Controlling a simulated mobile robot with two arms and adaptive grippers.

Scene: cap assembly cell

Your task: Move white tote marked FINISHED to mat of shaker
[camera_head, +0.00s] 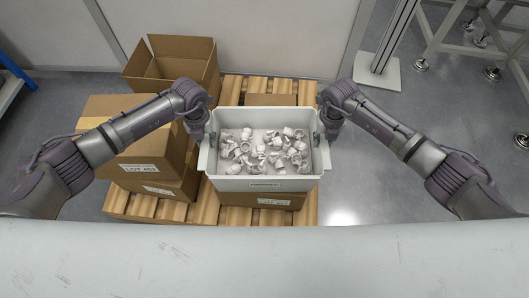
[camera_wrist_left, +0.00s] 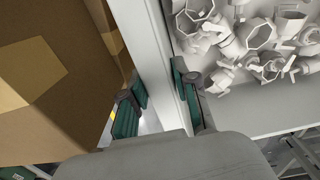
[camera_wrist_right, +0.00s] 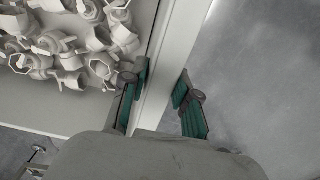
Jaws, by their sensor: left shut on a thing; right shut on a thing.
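The white tote (camera_head: 228,184) is at the middle of the head view, upright and holding several white pipe-like parts (camera_head: 262,148). A small label (camera_head: 265,184) is on its front wall, too small to read surely. My left gripper (camera_head: 208,136) is shut on the tote's left rim, which runs between its fingers in the left wrist view (camera_wrist_left: 160,88). My right gripper (camera_head: 327,132) is shut on the right rim, also seen in the right wrist view (camera_wrist_right: 160,88). I cannot tell whether the tote rests on the carton below. No mat or shaker is visible.
A labelled carton (camera_head: 270,201) is under the tote on a wooden pallet (camera_head: 308,210). Closed cartons (camera_head: 140,169) stand close at left, an open carton (camera_head: 168,68) behind them. A metal post (camera_head: 390,45) with a base plate stands back right. Floor at right is clear.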

